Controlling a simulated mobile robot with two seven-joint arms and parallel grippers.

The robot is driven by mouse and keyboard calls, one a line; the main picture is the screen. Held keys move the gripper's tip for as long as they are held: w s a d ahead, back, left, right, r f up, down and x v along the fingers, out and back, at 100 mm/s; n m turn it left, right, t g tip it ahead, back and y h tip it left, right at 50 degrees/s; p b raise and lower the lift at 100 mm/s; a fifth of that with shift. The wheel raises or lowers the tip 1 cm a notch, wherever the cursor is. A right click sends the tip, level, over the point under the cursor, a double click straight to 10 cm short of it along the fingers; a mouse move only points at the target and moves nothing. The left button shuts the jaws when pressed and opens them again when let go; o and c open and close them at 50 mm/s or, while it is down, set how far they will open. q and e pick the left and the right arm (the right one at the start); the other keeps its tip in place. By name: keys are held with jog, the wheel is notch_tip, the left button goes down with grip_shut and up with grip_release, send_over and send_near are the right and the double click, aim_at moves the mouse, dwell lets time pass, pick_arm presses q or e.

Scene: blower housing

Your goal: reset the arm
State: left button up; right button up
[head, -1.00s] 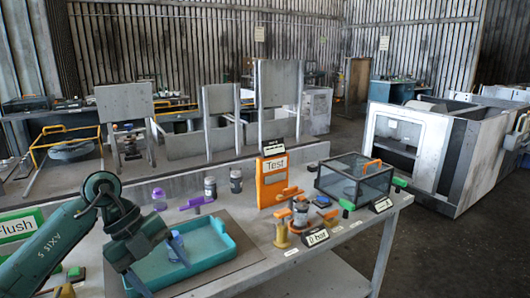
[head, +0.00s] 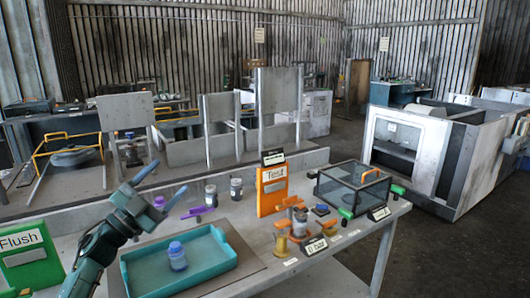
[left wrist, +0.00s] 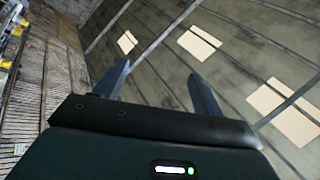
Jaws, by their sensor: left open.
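My left arm comes in from the left in the head view. Its gripper (head: 169,185) is raised above the table behind the teal tray, pointing up and to the right. The two fingers are apart with nothing between them. The left wrist view shows the same open, empty fingers (left wrist: 160,73) against a wall or ceiling with bright panels. A blue-lidded jar (head: 177,257) stands upright in the teal tray (head: 222,243), clear of the gripper. My right gripper is in neither view.
A green Flush sign (head: 30,255) stands at the left. An orange Test sign (head: 272,190), small dark-lidded jars (head: 236,188) and a clear-sided box (head: 353,187) with an orange handle stand on the table. A low wall runs behind them.

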pick_arm(q)
jog(key=w+a+f+n+t+y, duration=0.3)
jog(key=w+a+n+t+y, duration=0.15)
jog(key=a+n+y, duration=0.7)
notch_tip(320, 180, down, 9)
jog(key=w+n+g+y, duration=0.1)
jog(key=n+g+y, duration=0.2)
jog(key=g+y, duration=0.3)
jog(key=s+d+f+m+g+h, duration=0.1)
jog(key=s+d+f+g+h, duration=0.1)
jog(key=s+d+f, duration=0.6)
jog(key=s+d+f+g+h, duration=0.15)
jog(key=s+d+f, duration=0.25)
jog(key=s+f, duration=0.7)
jog(key=s+d+f+g+h, duration=0.1)
jog(key=s+d, duration=0.3)
jog(key=s, duration=0.6)
jog(key=s+d+f+g, duration=0.1)
jog(key=s+d+f, duration=0.3)
jog(key=s, duration=0.6)
jog(key=shift+f+n+h, duration=0.35)
jog(key=shift+h, duration=0.05)
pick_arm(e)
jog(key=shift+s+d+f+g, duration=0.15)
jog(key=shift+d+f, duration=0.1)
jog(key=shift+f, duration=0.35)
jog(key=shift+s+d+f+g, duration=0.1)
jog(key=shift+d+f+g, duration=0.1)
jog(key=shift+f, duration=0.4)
